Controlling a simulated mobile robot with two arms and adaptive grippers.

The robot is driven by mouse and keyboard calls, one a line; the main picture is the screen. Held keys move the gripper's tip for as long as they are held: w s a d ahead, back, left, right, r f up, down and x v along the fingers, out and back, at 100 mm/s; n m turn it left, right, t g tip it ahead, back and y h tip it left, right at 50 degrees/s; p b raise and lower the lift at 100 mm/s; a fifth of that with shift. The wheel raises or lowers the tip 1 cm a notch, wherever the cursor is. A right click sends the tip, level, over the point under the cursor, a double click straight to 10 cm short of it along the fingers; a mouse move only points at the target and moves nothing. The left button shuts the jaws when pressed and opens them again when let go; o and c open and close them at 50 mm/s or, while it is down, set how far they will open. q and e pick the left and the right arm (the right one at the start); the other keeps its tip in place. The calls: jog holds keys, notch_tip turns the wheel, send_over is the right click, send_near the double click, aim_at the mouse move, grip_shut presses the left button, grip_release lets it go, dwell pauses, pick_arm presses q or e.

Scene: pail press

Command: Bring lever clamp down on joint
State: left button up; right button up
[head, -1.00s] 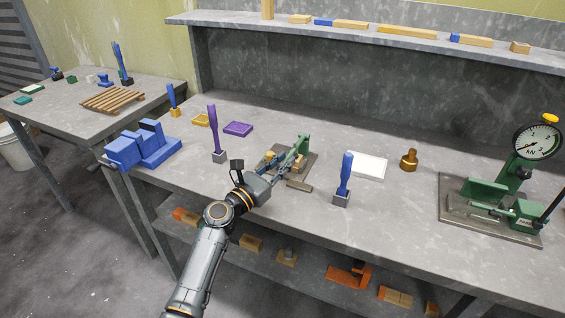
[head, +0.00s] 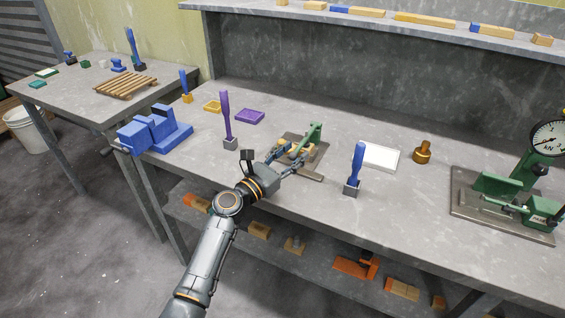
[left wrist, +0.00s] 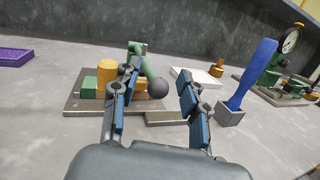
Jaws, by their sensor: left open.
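The lever clamp has a green arm (head: 315,134) on a flat metal base plate (head: 312,172) near the middle of the bench. In the left wrist view the arm (left wrist: 150,66) slopes toward me and ends in a dark ball knob (left wrist: 157,88). A wooden joint (head: 297,150) lies on the plate, partly hidden by my fingers. In the left wrist view a yellow cylinder (left wrist: 106,74) and a green block (left wrist: 88,89) stand left of the arm. My left gripper (head: 291,166) is open and empty; the knob appears between its fingers (left wrist: 157,104), seemingly beyond the tips. My right gripper is not seen.
A purple-handled tool (head: 227,119) stands left of the clamp and a blue-handled one (head: 356,169) right of it. A blue vise (head: 155,133) sits at the left. A white tray (head: 380,156), brass weight (head: 423,152) and green gauge press (head: 503,188) are to the right.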

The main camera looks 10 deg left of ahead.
pick_arm(q)
jog(key=v, duration=1.1)
jog(key=shift+s+a+f, duration=0.2)
jog(key=shift+s+f, duration=0.05)
